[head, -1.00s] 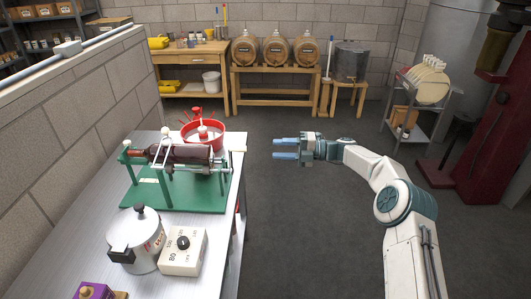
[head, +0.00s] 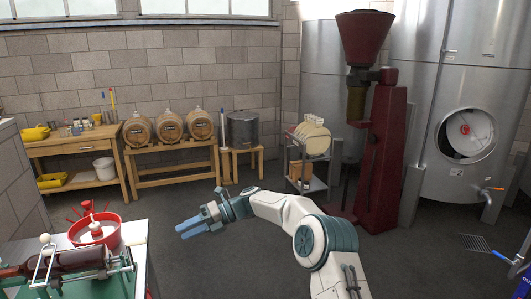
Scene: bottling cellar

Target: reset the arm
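My arm reaches out over the open floor in the head view, bent at the elbow. My gripper (head: 191,228) has two blue fingers that point left, with a visible gap between them and nothing in it. It is in the air to the right of the metal table (head: 140,277), apart from it. The fingers are near the red bowl (head: 107,234) in the picture but do not touch it.
On the table, a dark bottle (head: 70,262) lies in a green-based holder. Barrels (head: 170,125) on a wooden stand, a wooden bench (head: 75,147), a wheeled rack (head: 308,165), a red machine (head: 383,150) and steel tanks (head: 455,80) line the back. The floor between is clear.

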